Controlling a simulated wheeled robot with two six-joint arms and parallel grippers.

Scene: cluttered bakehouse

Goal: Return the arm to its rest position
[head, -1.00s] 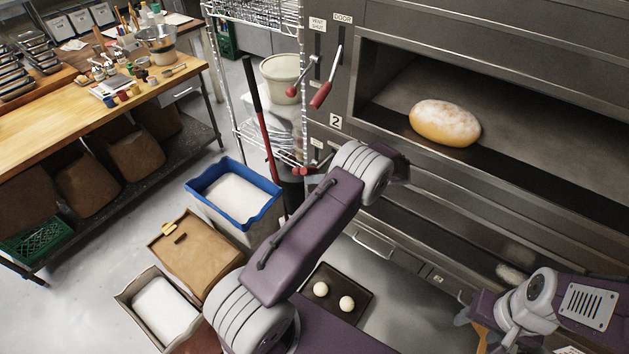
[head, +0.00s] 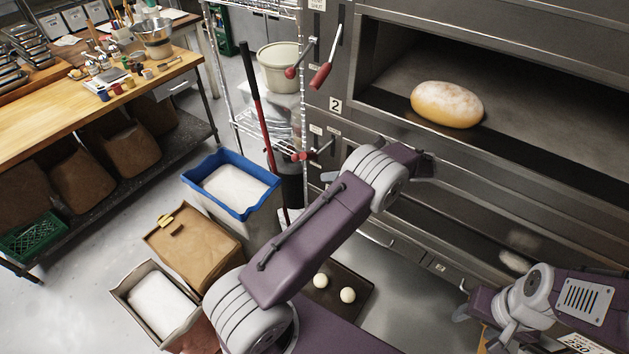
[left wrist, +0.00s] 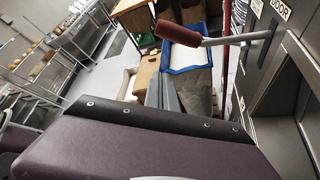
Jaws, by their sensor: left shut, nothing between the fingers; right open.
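My left arm, purple and grey, rises from the bottom of the head view and bends at a grey joint in front of the oven. Its gripper (head: 330,176) shows only as a small grey tip left of that joint; the rest is behind the arm. In the left wrist view, its grey fingers (left wrist: 167,96) are together and empty. They point towards the blue bin and are apart from it. My right gripper (head: 472,326) is at the lower right of the head view, open, low in front of the oven.
The oven (head: 395,130) has red-handled levers (head: 321,75), one near my left gripper in the left wrist view (left wrist: 182,29). A loaf (head: 447,104) lies in its open chamber. A blue bin (head: 256,211), brown bin (head: 190,248) and tray (head: 350,280) are below.

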